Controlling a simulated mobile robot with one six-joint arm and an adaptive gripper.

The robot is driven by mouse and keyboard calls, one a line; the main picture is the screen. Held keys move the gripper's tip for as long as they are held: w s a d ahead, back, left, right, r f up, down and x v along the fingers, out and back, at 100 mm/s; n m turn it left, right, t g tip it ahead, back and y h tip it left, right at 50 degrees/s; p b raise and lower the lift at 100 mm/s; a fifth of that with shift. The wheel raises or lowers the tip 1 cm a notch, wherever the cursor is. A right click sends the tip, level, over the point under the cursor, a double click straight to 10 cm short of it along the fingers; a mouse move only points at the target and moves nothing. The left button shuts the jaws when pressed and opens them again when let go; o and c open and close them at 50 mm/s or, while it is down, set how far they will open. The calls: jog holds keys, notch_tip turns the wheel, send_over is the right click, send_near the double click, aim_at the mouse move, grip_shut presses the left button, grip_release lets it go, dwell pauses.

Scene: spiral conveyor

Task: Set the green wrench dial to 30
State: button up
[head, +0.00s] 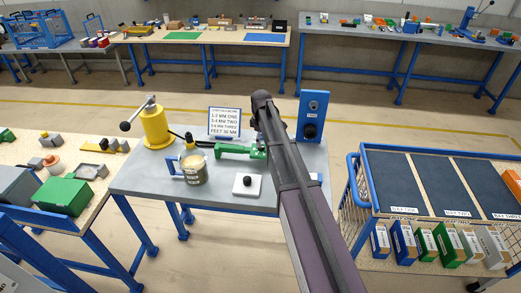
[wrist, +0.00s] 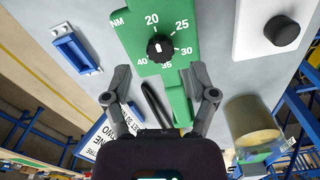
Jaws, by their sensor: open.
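The green wrench (head: 232,149) lies on the grey table, partly hidden by my arm in the head view. In the wrist view its green body (wrist: 185,22) carries a dial marked NM with 20, 25, 30, 35 and 40. The black dial knob (wrist: 160,48) has a small white mark that seems to point up, near the 20; its exact reading is hard to tell. My gripper (wrist: 160,76) is open and empty, its fingers spread either side of the wrench's lower part. The knob is just beyond the fingertips, and no contact shows.
A glass jar (head: 194,168), a yellow device with a crank (head: 154,127) and a sign (head: 224,122) stand near the wrench. A white box with a black knob (head: 248,184) lies in front. A blue panel (head: 312,104) stands behind at right. A blue bracket (wrist: 75,51) lies left.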

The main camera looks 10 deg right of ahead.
aim_at(261, 148)
jog(key=shift+f+b, duration=1.3)
jog(key=shift+f, duration=0.3)
grip_shut()
jog(key=shift+a, duration=0.1)
